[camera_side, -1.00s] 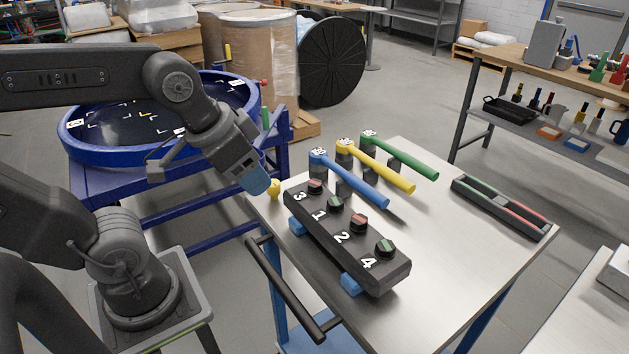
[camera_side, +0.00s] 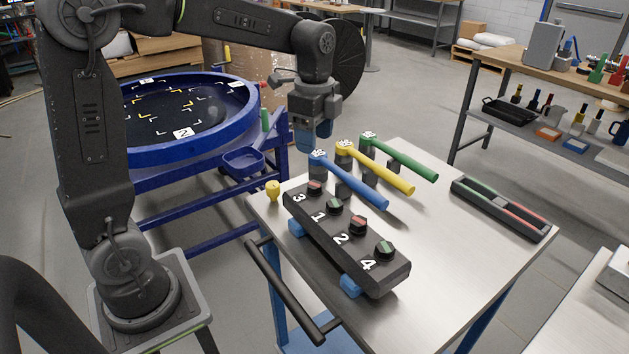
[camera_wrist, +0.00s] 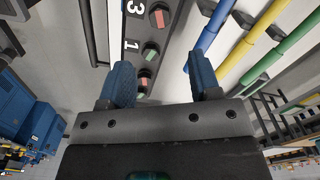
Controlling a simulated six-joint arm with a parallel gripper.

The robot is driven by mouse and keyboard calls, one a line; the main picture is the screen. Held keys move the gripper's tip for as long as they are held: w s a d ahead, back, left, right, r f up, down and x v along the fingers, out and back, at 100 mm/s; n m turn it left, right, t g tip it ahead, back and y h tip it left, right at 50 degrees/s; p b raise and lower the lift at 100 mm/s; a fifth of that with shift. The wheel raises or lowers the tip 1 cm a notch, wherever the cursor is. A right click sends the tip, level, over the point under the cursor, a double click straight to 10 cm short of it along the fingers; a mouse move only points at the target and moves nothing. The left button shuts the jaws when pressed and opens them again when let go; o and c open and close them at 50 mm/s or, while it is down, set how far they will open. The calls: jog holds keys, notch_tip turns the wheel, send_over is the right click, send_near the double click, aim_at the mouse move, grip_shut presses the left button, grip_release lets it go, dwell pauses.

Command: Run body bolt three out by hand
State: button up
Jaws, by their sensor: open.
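A black block (camera_side: 345,252) marked 3, 1, 2, 4 lies on blue feet on the metal table. Bolt three (camera_side: 315,188), dark with a red top, stands upright in the block by the 3. It also shows in the wrist view (camera_wrist: 159,15) near the top. My gripper (camera_side: 312,137) has blue fingers pointing down. It is raised behind the block's 3 end, near the heads of the wrench-like tools. In the wrist view my gripper (camera_wrist: 162,80) is open and empty, with the block beyond the fingers.
Blue (camera_side: 355,182), yellow (camera_side: 383,170) and green (camera_side: 408,160) handled tools rest on stands close to my gripper. A yellow knob (camera_side: 273,190) stands at the table edge. A long tray (camera_side: 502,207) lies at right. The front right tabletop is clear.

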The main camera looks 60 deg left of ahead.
aim_at(315, 184)
notch_tip(315, 184, down, 11)
jog(key=shift+f, duration=0.1)
dwell(0.4)
jog(key=c, duration=0.9)
